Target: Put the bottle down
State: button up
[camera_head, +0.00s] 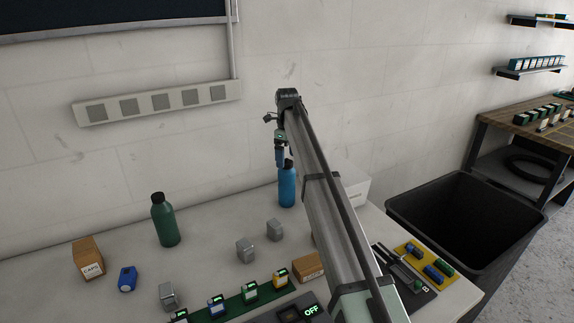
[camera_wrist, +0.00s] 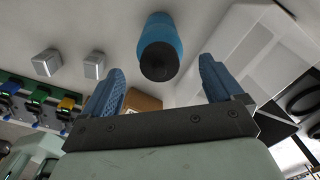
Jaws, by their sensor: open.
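A blue bottle (camera_head: 287,188) with a dark cap stands upright on the white table near the wall. A green bottle (camera_head: 164,222) with a black cap stands upright farther left. My gripper (camera_head: 280,162) is above and close to the blue bottle in the head view. In the wrist view my gripper (camera_wrist: 161,68) has its two blue fingers apart with nothing between them. The blue bottle (camera_wrist: 161,45) shows in the gap, seen from its cap end, and looks clear of both fingers.
Grey blocks (camera_head: 245,250), a CAPS box (camera_head: 88,258) and a blue device (camera_head: 127,279) lie on the table (camera_head: 205,265). A green strip of devices (camera_head: 250,291) is at the front. A white box (camera_head: 355,190) is behind my arm; a black bin (camera_head: 455,215) stands right.

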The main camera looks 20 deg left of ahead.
notch_tip(320, 180, up, 7)
jog(key=shift+r, duration=0.2)
